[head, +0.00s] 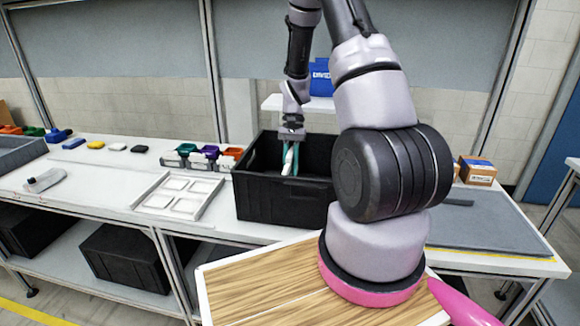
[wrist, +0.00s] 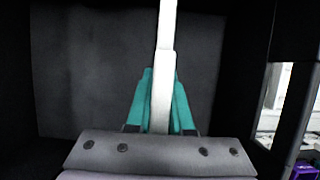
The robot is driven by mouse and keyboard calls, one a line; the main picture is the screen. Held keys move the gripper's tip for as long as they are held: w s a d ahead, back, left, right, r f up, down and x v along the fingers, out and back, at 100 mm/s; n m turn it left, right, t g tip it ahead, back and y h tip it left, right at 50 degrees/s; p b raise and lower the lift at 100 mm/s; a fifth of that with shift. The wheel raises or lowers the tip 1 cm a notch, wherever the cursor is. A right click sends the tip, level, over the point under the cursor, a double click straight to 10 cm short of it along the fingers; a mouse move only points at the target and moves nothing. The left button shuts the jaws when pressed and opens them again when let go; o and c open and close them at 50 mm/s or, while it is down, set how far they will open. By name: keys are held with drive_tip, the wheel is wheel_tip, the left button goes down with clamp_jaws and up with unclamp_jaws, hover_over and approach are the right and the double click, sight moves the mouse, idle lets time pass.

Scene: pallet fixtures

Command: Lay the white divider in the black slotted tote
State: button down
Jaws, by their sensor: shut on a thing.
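The black tote (head: 262,203) stands on the white bench near the middle of the head view. My gripper (head: 290,160) is inside the tote's opening, pointing down, with teal fingers. It is shut on the white divider (head: 287,158), a thin strip. In the wrist view the white divider (wrist: 163,70) runs upward from between the teal fingertips (wrist: 160,100). Dark tote walls and floor (wrist: 80,75) surround it there. The tote's slots cannot be made out, and I cannot tell whether the divider touches the floor.
A white compartment tray (head: 180,194) lies left of the tote. Small coloured bins (head: 210,153) stand behind it. A grey mat (head: 480,220) covers the bench at right, with a cardboard box (head: 477,171) behind. A blue bin (head: 321,77) sits on a raised shelf.

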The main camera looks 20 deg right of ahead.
sight(291, 150)
drive_tip(key=shift+f, duration=0.4)
idle(0.3)
drive_tip(key=c, duration=0.7)
unclamp_jaws()
drive_tip(key=v, duration=1)
drive_tip(key=shift+w+r, duration=0.1)
drive_tip(key=shift+r, duration=0.3)
drive_tip(key=shift+r, duration=0.1)
drive_tip(key=s+a+r+n+t, duration=0.1)
drive_tip(key=s+a+r+t, duration=0.25)
drive_tip(key=r, duration=0.55)
drive_tip(key=s+a+r+t, duration=0.2)
drive_tip(key=s+r, duration=0.2)
drive_tip(key=r, duration=0.5)
drive_tip(key=s+a+r+t, duration=0.1)
drive_tip(key=s+r, duration=0.1)
drive_tip(key=s, duration=0.2)
drive_tip(key=s+a+r+n+t, duration=0.1)
drive_tip(key=s+r+t, duration=0.1)
drive_tip(key=s+r, duration=0.1)
drive_tip(key=s+a+r+t, duration=0.1)
drive_tip(key=s+r+t, duration=0.1)
drive_tip(key=s, duration=0.3)
drive_tip(key=shift+s+a+r+n+t+h, duration=0.15)
drive_tip(key=shift+s+r+n+t+h, duration=0.2)
drive_tip(key=shift+r, duration=0.3)
